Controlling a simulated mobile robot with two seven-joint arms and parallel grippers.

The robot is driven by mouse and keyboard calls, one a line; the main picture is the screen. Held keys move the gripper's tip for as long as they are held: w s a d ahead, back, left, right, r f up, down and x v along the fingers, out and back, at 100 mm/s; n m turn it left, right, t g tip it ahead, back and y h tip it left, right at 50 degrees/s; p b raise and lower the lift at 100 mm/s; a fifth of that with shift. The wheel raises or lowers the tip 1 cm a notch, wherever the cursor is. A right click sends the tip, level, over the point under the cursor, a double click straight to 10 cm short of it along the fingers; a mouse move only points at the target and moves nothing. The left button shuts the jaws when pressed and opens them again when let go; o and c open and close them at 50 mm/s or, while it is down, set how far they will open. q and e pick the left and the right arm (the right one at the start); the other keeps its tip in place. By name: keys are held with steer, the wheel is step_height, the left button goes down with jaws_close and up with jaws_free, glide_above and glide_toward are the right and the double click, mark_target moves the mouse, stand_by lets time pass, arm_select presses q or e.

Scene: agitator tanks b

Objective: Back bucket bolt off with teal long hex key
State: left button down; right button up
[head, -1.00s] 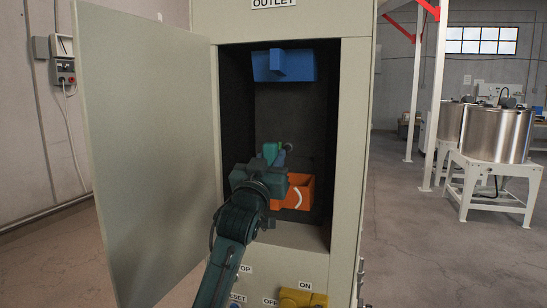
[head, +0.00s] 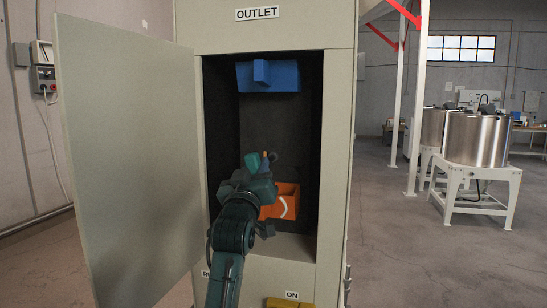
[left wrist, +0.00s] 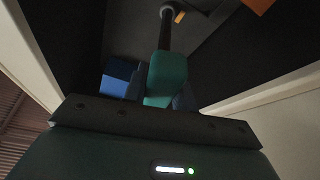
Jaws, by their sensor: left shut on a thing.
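My left gripper (head: 264,168) is inside the open cabinet, in front of and to the left of the orange bucket (head: 282,204). It is shut on the teal hex key. In the left wrist view the key's teal handle (left wrist: 166,78) rises from the jaws, and its dark shaft (left wrist: 166,28) points away to a round grey end. A small orange patch shows beside that end. In the head view the key is mostly hidden by the gripper. I cannot make out the bolt or whether the key touches it. My right gripper is not in view.
A blue bucket (head: 268,76) hangs high in the cabinet, above my gripper. The cabinet door (head: 125,160) stands open at left. The opening's side walls are close around my arm. Steel tanks (head: 476,138) on white stands are far right.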

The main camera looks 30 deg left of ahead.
arm_select(q)
steer(key=shift+r+n+g+y+p, duration=0.1)
steer(key=shift+n+g+y+p, duration=0.3)
steer(key=shift+n, duration=0.7)
steer(key=shift+n+y+p, duration=0.3)
steer(key=shift+n+y, duration=0.1)
steer(key=shift+n, duration=0.6)
steer(key=shift+a, duration=0.1)
steer(key=shift+n+g+y+p, duration=0.5)
steer(key=shift+n+p, duration=0.15)
steer(key=shift+n, duration=0.45)
steer(key=shift+n+g+p, duration=0.3)
steer(key=shift+n+p, duration=0.3)
steer(key=shift+n, duration=0.3)
